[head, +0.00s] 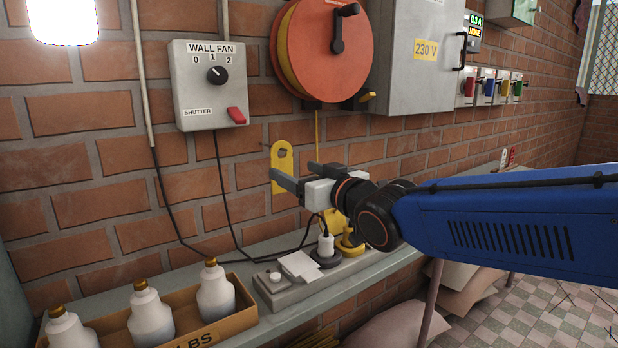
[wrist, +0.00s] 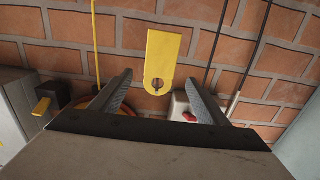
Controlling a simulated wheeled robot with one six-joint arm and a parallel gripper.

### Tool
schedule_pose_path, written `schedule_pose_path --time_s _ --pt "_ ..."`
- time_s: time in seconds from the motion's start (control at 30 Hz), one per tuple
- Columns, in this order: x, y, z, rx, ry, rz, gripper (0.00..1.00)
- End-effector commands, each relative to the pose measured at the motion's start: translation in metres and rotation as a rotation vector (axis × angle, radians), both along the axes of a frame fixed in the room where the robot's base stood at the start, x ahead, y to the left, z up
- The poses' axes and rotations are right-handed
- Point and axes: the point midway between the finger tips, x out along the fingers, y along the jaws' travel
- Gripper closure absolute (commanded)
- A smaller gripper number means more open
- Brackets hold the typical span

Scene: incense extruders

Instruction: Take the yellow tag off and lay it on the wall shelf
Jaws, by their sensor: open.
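The yellow tag (head: 281,160) hangs flat near the brick wall below the red reel, on a small peg through the hole at its top. In the wrist view the tag (wrist: 162,55) shows upside down, its hole and peg (wrist: 157,87) at the lower end. My gripper (head: 293,174) is open in front of the tag. In the wrist view its two fingers (wrist: 158,80) stand to either side of the tag's holed end, with gaps on both sides. The grey shelf (head: 232,262) runs along the wall below.
On the shelf stand a power strip (head: 272,293) with plugs and a cardboard box (head: 236,325) of white bottles. The wall fan box (head: 207,105), red cable reel (head: 322,55) and grey cabinet (head: 415,75) are on the wall. Black cables hang left of the tag.

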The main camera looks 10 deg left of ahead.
Motion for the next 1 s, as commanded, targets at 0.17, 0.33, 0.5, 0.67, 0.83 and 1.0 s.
schedule_pose_path --time_s 0.17,0.33,0.5,0.67,0.83,1.0 --pt "0.019 0.022 0.000 0.001 0.001 0.000 0.31" --pt "0.036 0.043 -0.001 -0.002 0.001 0.000 0.31" --pt "0.053 0.062 0.000 0.001 0.001 0.000 0.31" --pt "0.065 0.077 0.000 0.000 0.000 0.000 0.31" --pt "0.072 0.085 0.000 0.000 0.000 0.000 0.31" --pt "0.074 0.087 0.001 0.000 0.000 0.000 0.31"
